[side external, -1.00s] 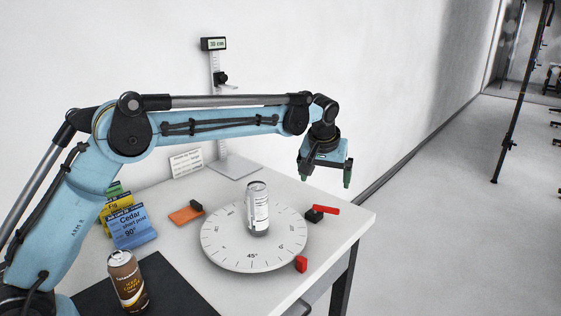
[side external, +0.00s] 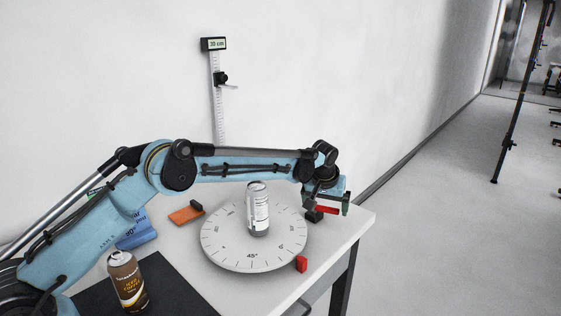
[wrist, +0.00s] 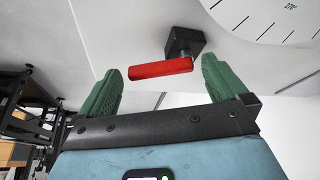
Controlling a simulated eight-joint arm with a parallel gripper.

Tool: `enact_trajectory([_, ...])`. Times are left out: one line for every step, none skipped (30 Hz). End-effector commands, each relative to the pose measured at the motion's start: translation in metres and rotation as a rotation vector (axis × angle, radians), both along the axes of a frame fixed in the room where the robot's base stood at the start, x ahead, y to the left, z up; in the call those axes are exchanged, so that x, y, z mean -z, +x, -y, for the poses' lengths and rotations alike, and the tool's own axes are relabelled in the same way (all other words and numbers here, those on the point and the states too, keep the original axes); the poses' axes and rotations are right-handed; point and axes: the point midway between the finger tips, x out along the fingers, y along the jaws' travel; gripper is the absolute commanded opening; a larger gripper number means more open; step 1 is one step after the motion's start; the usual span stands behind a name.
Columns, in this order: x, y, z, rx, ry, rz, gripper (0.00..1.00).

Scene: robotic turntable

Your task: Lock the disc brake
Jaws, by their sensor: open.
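The disc brake is a red lever (side external: 327,210) on a black block (side external: 314,217) at the right rim of the white turntable disc (side external: 228,249). In the wrist view the lever (wrist: 158,69) lies between the two green fingertips, with its black block (wrist: 184,43) beyond them. My gripper (wrist: 162,75) is open, with a gap on both sides of the lever. In the side view my gripper (side external: 329,201) is low over the brake and partly hides it. A silver can with a white label (side external: 258,210) stands upright on the disc.
A brown can (side external: 127,282) stands on a dark mat (side external: 185,297). An orange pad (side external: 184,216) and a blue card (side external: 138,235) are left. The table edge is close beside the brake.

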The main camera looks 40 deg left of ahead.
Motion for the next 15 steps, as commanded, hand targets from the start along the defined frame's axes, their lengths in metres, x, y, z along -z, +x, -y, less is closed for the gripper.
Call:
enact_trajectory([0.0007, 0.0002, -0.0003, 0.000, 0.000, 0.000, 1.00])
enact_trajectory([0.0009, 0.0003, -0.0003, 0.000, 0.000, 0.000, 1.00])
enact_trajectory([0.0009, 0.0003, -0.0003, 0.000, 0.000, 0.000, 1.00])
enact_trajectory([0.0009, 0.0003, -0.0003, 0.000, 0.000, 0.000, 1.00])
enact_trajectory([0.0009, 0.0003, -0.0003, 0.000, 0.000, 0.000, 1.00])
enact_trajectory([0.0008, 0.0002, -0.0004, 0.000, 0.000, 0.000, 1.00])
enact_trajectory([0.0008, 0.0002, -0.0003, 0.000, 0.000, 0.000, 1.00])
enact_trajectory([0.0008, 0.0002, -0.0003, 0.000, 0.000, 0.000, 0.98])
enact_trajectory([0.0007, 0.0002, -0.0004, 0.000, 0.000, 0.000, 0.92])
enact_trajectory([0.0007, 0.0002, -0.0003, 0.000, 0.000, 0.000, 0.88])
enact_trajectory([0.0007, 0.0002, -0.0003, 0.000, 0.000, 0.000, 0.83])
enact_trajectory([0.0006, 0.0002, -0.0003, 0.000, 0.000, 0.000, 0.77])
enact_trajectory([0.0006, 0.0002, -0.0003, 0.000, 0.000, 0.000, 0.72])
enact_trajectory([0.0006, 0.0002, -0.0003, 0.000, 0.000, 0.000, 0.68])
enact_trajectory([0.0006, 0.0002, -0.0003, 0.000, 0.000, 0.000, 0.62])
